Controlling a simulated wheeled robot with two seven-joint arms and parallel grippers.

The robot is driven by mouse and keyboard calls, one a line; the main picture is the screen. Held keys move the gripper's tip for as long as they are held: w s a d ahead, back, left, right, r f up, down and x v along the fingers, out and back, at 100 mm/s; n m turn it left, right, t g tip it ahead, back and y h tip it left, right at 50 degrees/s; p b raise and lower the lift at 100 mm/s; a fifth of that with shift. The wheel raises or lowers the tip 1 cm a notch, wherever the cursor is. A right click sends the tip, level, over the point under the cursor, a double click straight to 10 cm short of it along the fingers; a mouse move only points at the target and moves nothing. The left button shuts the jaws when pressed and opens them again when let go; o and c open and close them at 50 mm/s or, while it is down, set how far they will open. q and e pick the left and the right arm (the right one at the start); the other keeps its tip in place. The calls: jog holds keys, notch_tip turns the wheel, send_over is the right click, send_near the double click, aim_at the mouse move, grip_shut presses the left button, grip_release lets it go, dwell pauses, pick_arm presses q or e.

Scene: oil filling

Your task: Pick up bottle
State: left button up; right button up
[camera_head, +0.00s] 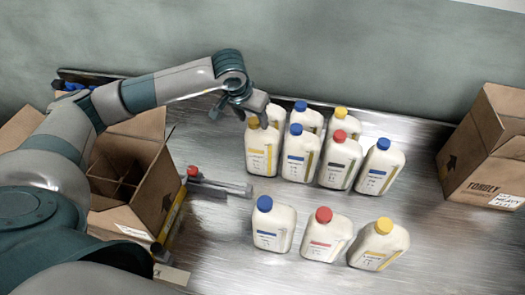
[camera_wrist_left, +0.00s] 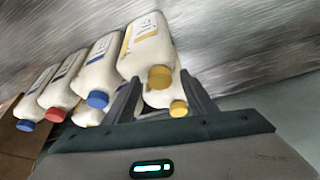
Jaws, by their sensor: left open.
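White bottles with coloured caps stand upright on the metal table. The back group includes a yellow-capped bottle (camera_head: 261,152), a blue-capped one (camera_head: 296,158), a red-capped one (camera_head: 337,165) and another blue-capped one (camera_head: 377,172), with more behind. My left gripper (camera_head: 262,107) is over the left end of this group, by the yellow cap, partly hiding a bottle (camera_head: 276,117) behind. In the left wrist view, the open fingers of the gripper (camera_wrist_left: 163,97) have a yellow-capped bottle (camera_wrist_left: 160,97) between them; contact is unclear. A larger yellow-capped bottle (camera_wrist_left: 147,45) is beside it. My right gripper is not in view.
Three bottles stand in front: blue-capped (camera_head: 273,228), red-capped (camera_head: 324,238) and yellow-capped (camera_head: 377,247). An open cardboard box with dividers (camera_head: 150,190) is at left, with a grey bar (camera_head: 222,188) beside it. Another box (camera_head: 480,150) stands at right. Table (camera_head: 435,235) is clear front right.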

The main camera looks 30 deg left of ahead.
pick_arm(q)
jog(key=shift+c, duration=0.6)
grip_shut()
jog(key=shift+r, duration=0.15)
jog(key=shift+w, duration=0.1)
jog(key=shift+r+b, duration=0.4)
jog(key=shift+r, duration=0.25)
notch_tip(320, 180, up, 27)
jog(key=b, duration=0.8)
jog(key=shift+f, duration=0.2)
